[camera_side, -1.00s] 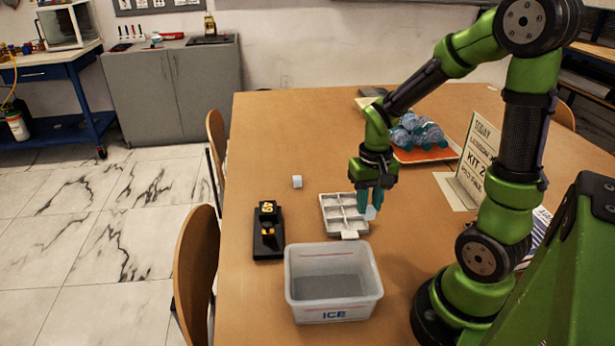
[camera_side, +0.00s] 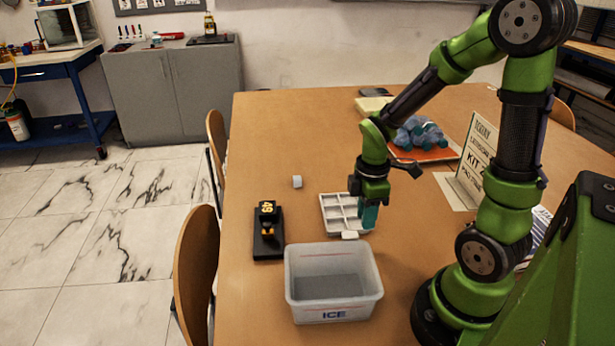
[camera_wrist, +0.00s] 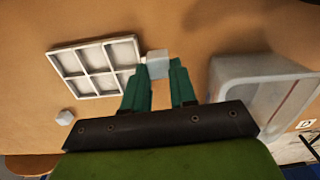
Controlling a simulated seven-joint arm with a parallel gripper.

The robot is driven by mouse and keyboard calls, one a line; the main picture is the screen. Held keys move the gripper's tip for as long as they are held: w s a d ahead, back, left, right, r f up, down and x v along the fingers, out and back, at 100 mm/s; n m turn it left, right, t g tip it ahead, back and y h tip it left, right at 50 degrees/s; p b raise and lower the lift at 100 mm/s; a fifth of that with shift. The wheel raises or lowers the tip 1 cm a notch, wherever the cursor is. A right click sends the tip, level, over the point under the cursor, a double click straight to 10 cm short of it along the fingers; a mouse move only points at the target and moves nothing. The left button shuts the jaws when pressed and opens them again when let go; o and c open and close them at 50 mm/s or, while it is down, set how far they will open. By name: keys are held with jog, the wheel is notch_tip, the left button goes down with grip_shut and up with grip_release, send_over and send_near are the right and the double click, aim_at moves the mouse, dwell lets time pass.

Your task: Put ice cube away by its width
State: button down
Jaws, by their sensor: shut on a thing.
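My gripper (camera_side: 370,218) is low beside the right edge of the white sectioned tray (camera_side: 325,213). In the wrist view its teal fingers (camera_wrist: 158,75) are shut on a pale ice cube (camera_wrist: 158,62) at their tips, close to the tray's edge (camera_wrist: 97,95). The black gauge (camera_side: 268,245) stands left of the tray with yellow digits lit. The tray's compartments look empty.
A clear bin marked ICE (camera_side: 333,314) stands in front of the tray, close to my gripper. An orange tray (camera_side: 440,155) with bluish items and a standing sign (camera_side: 477,150) are at the back right. The table left of the gauge is narrow.

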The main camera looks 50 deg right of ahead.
jog(key=w+d, duration=0.1)
jog(key=w, duration=0.2)
jog(key=w+d, duration=0.1)
jog(key=w, duration=0.3)
jog(key=w+d+f, duration=0.1)
jog(key=w+d, duration=0.1)
jog(key=w, duration=0.2)
jog(key=shift+w+f, duration=0.15)
jog(key=shift+f, duration=0.8)
jog(key=shift+w+f, duration=0.15)
jog(key=shift+f, duration=0.75)
jog(key=shift+f, duration=0.1)
jog(key=c, duration=0.9)
grip_release()
notch_tip(320, 180, up, 12)
jog(key=s+a+r+m+t+y, duration=0.1)
jog(key=s+a+r+m+t, duration=0.2)
jog(key=s+a+r+m, duration=0.2)
jog(key=s+a+r+m+t+y, duration=0.1)
jog(key=s+a+r+m+t, duration=0.3)
jog(key=s+a+m, duration=0.4)
jog(key=a+r, duration=0.1)
jog(key=a, duration=0.2)
jog(key=shift+r, duration=0.3)
